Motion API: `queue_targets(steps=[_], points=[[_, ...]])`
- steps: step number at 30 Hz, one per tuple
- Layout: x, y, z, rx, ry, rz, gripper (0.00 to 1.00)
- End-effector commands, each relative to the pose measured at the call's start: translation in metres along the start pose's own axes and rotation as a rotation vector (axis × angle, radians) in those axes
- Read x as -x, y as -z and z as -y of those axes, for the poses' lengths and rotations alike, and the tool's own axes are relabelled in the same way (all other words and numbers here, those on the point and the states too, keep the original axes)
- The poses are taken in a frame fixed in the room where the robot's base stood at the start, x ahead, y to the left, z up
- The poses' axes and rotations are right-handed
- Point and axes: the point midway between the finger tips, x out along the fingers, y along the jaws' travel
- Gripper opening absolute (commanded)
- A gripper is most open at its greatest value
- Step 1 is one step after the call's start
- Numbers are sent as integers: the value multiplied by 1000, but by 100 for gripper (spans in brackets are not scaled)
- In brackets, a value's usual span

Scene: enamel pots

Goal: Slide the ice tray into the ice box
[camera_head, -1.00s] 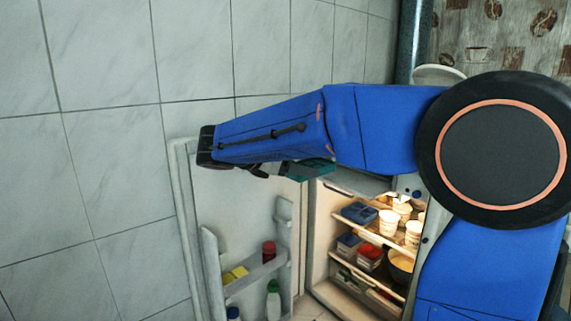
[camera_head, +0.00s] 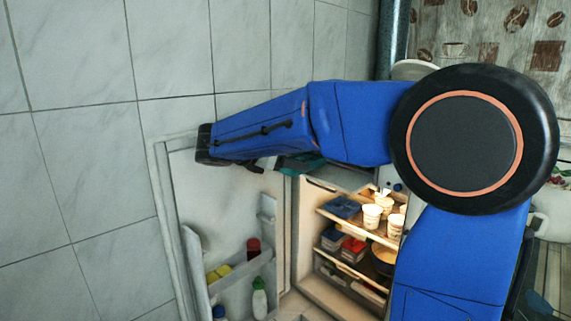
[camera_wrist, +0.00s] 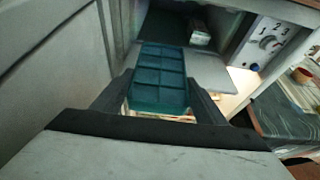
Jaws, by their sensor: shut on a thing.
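The ice tray is a teal tray with small square cells; it shows in the wrist view (camera_wrist: 160,75) and partly under my arm in the head view (camera_head: 302,164). My gripper (camera_wrist: 160,98) is shut on it, one dark finger on each side, and its far end points toward the ice box. The ice box (camera_wrist: 177,24) is the dark opening at the top of the wrist view, with its pale flap (camera_wrist: 222,74) folded out. The tray's far end appears just in front of the opening; how far apart they are I cannot tell. In the head view my arm hides the ice box.
The open fridge door (camera_head: 225,215) stands at the left with bottles in its shelves. A dial panel (camera_wrist: 264,44) is right of the ice box. Below, lit shelves hold white cups (camera_head: 372,216) and food boxes (camera_head: 332,238). A tiled wall (camera_head: 70,90) is behind.

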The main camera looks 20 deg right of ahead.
Motion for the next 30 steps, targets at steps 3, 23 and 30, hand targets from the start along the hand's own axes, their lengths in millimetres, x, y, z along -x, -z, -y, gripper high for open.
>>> queue_targets(steps=[3,23,30], points=[[-7,-2,0,-1,1,0,38],[-43,-10,0,-1,1,0,38],[-56,-15,0,0,1,0,38]])
